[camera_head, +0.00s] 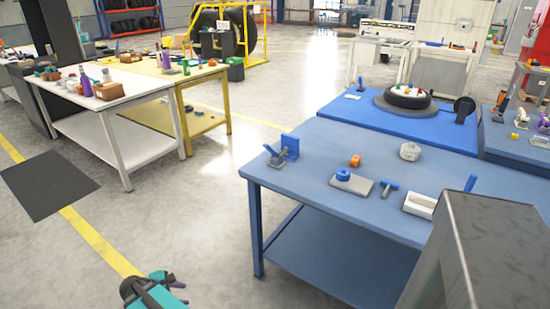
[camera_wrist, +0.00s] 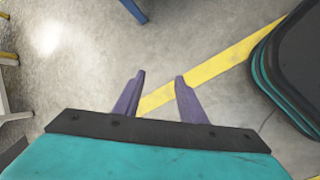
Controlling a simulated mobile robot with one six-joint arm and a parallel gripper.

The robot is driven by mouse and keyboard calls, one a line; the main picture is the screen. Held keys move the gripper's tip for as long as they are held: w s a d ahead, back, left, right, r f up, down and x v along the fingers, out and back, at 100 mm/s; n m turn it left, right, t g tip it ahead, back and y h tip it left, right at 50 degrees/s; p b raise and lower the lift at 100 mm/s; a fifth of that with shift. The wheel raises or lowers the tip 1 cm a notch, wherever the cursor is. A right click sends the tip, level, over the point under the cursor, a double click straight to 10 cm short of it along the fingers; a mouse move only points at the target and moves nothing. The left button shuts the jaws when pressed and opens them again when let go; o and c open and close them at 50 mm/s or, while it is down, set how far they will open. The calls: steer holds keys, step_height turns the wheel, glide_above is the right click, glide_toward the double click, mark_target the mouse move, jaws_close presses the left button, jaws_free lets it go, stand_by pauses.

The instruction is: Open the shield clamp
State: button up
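A small blue and grey fixture (camera_head: 283,152) stands at the near left corner of the blue table (camera_head: 340,205) in the head view. It has an upright blue plate, a grey base and a slanted blue handle on its left; it looks like the shield clamp. Whether it is open or closed is too small to tell. My gripper (camera_head: 165,278) is low at the bottom of the head view, over the floor, left of the table and well apart from the clamp. In the wrist view my gripper (camera_wrist: 160,76) has its two purple fingers apart with only floor between them.
White (camera_head: 105,100) and yellow (camera_head: 195,75) tables stand left. Floor between is clear.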

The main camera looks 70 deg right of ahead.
steer(key=d+r+n+h+b, duration=0.25)
steer(key=d+r, duration=0.45)
steer(key=d, duration=0.6)
steer(key=n+g+h+b, duration=0.3)
steer(key=n+h+b, duration=0.35)
steer(key=h, duration=0.25)
glide_toward(271, 151)
steer(key=w+r, duration=0.1)
steer(key=r, duration=0.1)
steer(key=shift+w+d+f+m, duration=0.1)
steer(key=shift+d+f+m, duration=0.1)
steer(key=shift+d+m, duration=0.1)
steer(key=shift+b+x, duration=0.5)
steer(key=shift+x, duration=6.35)
steer(key=shift+f, duration=0.15)
jaws_close()
